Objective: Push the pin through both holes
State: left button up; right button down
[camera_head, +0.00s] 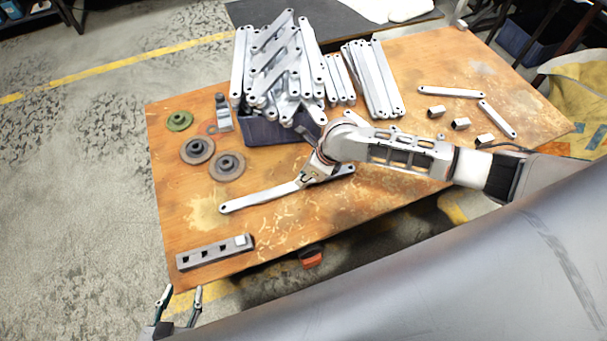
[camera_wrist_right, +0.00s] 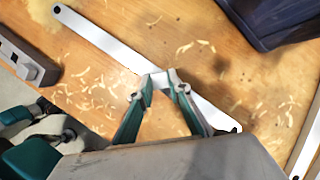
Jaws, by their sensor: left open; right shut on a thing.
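My right gripper (camera_head: 306,181) is over the right part of a long flat metal bracket (camera_head: 255,198) lying on the table. In the right wrist view its fingertips (camera_wrist_right: 163,86) are closed on a small light-grey metal piece (camera_wrist_right: 163,77), just above or against the bracket (camera_wrist_right: 100,42). I cannot tell whether this piece is the pin, nor whether it sits in a hole. The bracket has a round hole near its left end; its right part is partly hidden by my gripper. My left gripper (camera_head: 181,295) is open and empty, off the table's front left corner.
A dark grey block (camera_head: 215,253) with square holes and one white square lies front left. A dark bin (camera_head: 262,129) heaped with brackets stands behind my right gripper. Discs (camera_head: 197,150), a bottle (camera_head: 222,113) and short square metal pieces (camera_head: 461,124) lie around.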

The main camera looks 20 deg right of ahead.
jog(key=shift+f, duration=0.1)
jog(key=c, duration=1.8)
grip_release()
